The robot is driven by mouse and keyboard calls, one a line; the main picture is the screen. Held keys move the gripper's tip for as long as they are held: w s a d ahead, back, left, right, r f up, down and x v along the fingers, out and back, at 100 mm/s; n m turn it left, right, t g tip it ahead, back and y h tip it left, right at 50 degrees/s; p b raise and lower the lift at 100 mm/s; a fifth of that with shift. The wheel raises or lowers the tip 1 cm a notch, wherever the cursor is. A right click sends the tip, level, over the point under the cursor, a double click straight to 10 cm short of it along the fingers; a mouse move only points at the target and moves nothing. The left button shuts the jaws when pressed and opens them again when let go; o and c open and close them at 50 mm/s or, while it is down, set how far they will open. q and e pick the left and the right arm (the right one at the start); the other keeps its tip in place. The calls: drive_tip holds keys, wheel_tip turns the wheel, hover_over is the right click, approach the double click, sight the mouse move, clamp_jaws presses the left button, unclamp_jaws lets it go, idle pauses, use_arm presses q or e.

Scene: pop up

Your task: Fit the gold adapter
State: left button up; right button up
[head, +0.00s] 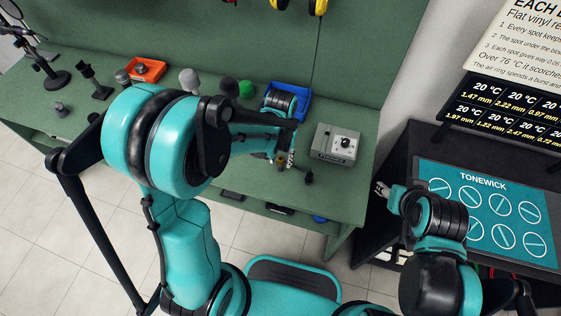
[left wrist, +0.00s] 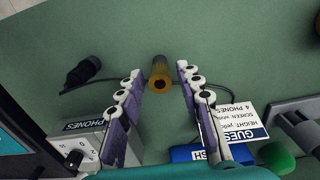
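The gold adapter (left wrist: 161,78) shows in the left wrist view as a short gold cylinder with a dark hole in its end. It lies between the tips of my left gripper (left wrist: 160,70), with a gap to both fingers. The gripper is open. In the head view my left gripper (head: 284,158) is low over the green bench. A black plug (left wrist: 85,70) with a cable lies left of the fingers; it also shows in the head view (head: 308,178). The grey PHONES box (head: 335,144) stands to the right. My right gripper (head: 381,189) is beside the dark cabinet, its fingers too small to judge.
A blue bin (head: 303,99) and a green foam ball (head: 246,89) stand at the bench's back. A white GUESTS card (left wrist: 240,122) lies near the right finger. An orange tray (head: 146,69) and small stands are at left. A TONEWICK panel (head: 485,212) is at right.

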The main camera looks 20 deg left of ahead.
use_arm(q)
clamp_jaws()
drive_tip(key=shift+r, duration=0.1)
wheel_tip(320, 180, up, 5)
drive_tip(key=p, duration=0.4)
drive_tip(key=shift+r, duration=0.2)
